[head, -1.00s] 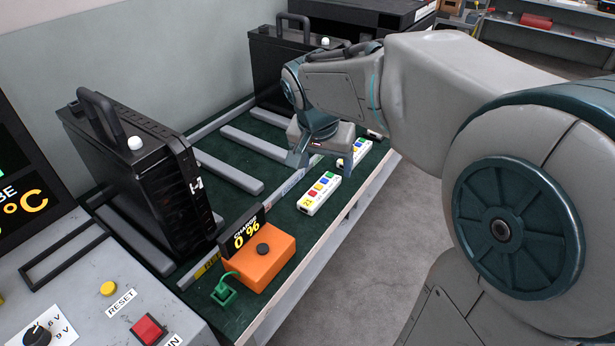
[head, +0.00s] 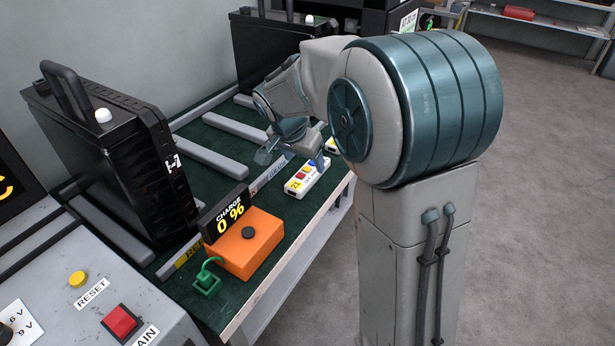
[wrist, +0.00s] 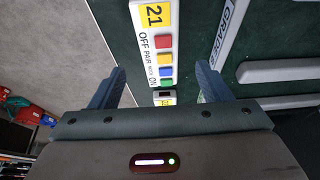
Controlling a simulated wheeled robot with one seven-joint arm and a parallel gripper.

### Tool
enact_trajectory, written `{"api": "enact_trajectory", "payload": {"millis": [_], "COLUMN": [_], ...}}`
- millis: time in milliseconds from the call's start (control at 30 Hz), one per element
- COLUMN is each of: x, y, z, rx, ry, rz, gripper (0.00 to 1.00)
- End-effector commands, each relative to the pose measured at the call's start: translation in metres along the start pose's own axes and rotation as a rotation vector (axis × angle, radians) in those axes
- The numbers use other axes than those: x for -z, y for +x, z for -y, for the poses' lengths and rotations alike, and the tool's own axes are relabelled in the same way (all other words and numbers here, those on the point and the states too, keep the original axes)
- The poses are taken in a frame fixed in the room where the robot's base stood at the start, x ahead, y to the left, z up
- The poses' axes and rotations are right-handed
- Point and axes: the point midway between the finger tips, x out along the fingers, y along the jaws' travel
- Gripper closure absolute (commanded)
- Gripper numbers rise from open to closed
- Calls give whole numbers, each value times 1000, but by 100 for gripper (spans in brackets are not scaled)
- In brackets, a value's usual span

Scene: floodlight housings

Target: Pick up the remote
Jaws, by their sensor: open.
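A white remote (head: 308,178) with coloured buttons lies on the green bench top near its front edge, and a second white remote (head: 332,146) lies farther back, partly hidden by my arm. In the wrist view a white remote (wrist: 157,48) has a yellow "21" label and red, yellow and blue buttons; its lower end reaches between my fingers. My gripper (wrist: 160,82) is open, one finger on each side of the remote with a gap to both. In the head view my gripper (head: 292,157) is over the bench at the nearer remote's far end. I cannot tell its exact height.
An orange box (head: 243,246) with a "CHARGE 0 %" sign (head: 223,213) stands nearer on the bench. A tall black housing (head: 115,155) stands at left, beside grey rails (head: 210,153). The grey control panel (head: 95,300) is at front left. Open floor lies right.

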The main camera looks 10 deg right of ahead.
Motion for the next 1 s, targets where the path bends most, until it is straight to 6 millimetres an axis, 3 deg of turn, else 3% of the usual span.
{"api": "enact_trajectory", "payload": {"millis": [167, 400, 667, 867, 1000], "x": [0, -1, 0, 0, 0], "y": [13, 48, 53, 53, 52], "z": [-1, 0, 0, 0, 0], "rx": [-3, -3, 0, 0, 0], "ry": [0, -1, 0, 0, 0], "rz": [1, 1, 0, 0, 0], "gripper": [29, 29, 29, 80, 80]}}
